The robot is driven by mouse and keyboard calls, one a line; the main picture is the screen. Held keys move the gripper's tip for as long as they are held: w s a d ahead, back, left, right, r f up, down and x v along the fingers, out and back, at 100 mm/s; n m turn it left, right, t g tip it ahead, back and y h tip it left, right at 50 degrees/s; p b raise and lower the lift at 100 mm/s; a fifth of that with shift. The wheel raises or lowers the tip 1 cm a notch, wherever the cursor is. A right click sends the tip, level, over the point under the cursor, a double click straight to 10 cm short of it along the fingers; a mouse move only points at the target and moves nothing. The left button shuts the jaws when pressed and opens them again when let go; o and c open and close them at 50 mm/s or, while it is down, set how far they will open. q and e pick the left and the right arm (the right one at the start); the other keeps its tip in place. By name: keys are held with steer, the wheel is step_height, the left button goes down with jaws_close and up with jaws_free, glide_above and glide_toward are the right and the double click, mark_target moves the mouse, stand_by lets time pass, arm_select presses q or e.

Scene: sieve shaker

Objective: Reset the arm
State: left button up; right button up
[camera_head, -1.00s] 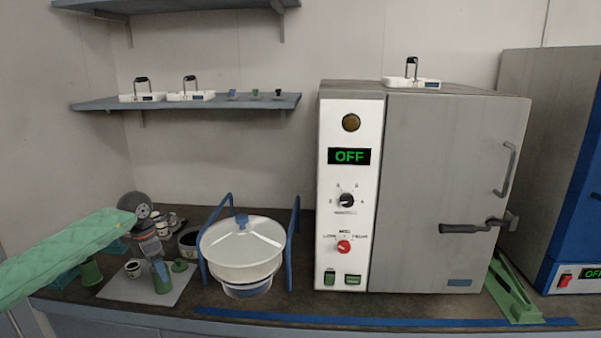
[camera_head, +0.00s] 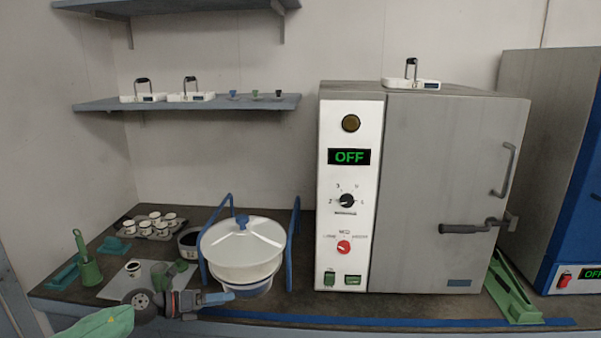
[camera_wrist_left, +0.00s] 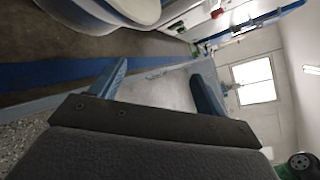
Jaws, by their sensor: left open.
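My left arm comes in from the lower left in the head view, in a green sleeve. Its gripper (camera_head: 222,298) is low at the bench's front edge, pointing right, in front of the sieve shaker (camera_head: 243,248). In the left wrist view the two blue fingers of the left gripper (camera_wrist_left: 158,88) stand wide apart with nothing between them. My right gripper is in neither view.
A grey mat (camera_head: 117,286) with a small cup (camera_head: 133,268) lies left of the shaker, partly hidden by my arm. A large oven (camera_head: 455,180) reading OFF stands right.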

arm_select(q)
steer(key=s+a+f+n+t+y, duration=0.4)
steer(key=s+a+f+n+y, duration=0.25)
steer(key=n, duration=0.55)
steer(key=s+a+f+n+t+y, duration=0.3)
steer(key=s+a+f+n+y, duration=0.35)
steer(key=n, duration=0.65)
steer(key=s+a+f+n+g+y, duration=0.2)
steer(key=s+a+g, duration=0.1)
steer(key=s, duration=0.6)
steer(key=s+a+f+n+g+y, duration=0.2)
steer(key=s+a+g, duration=0.15)
steer(key=s, duration=0.55)
steer(key=s+a+f+n+g+y, duration=0.15)
steer(key=s+g, duration=0.25)
steer(key=s, duration=0.5)
steer(key=s+d+f+n+h, duration=0.1)
steer(key=d+f+n+h, duration=0.1)
steer(key=d, duration=1.2)
steer(key=s+d+f+n+g+h, duration=0.1)
steer(key=d+n+h, duration=0.3)
steer(key=d, duration=1)
steer(key=shift+s+d+f+n, duration=0.15)
steer(key=shift+f+n, duration=0.2)
steer(key=shift+f, duration=0.35)
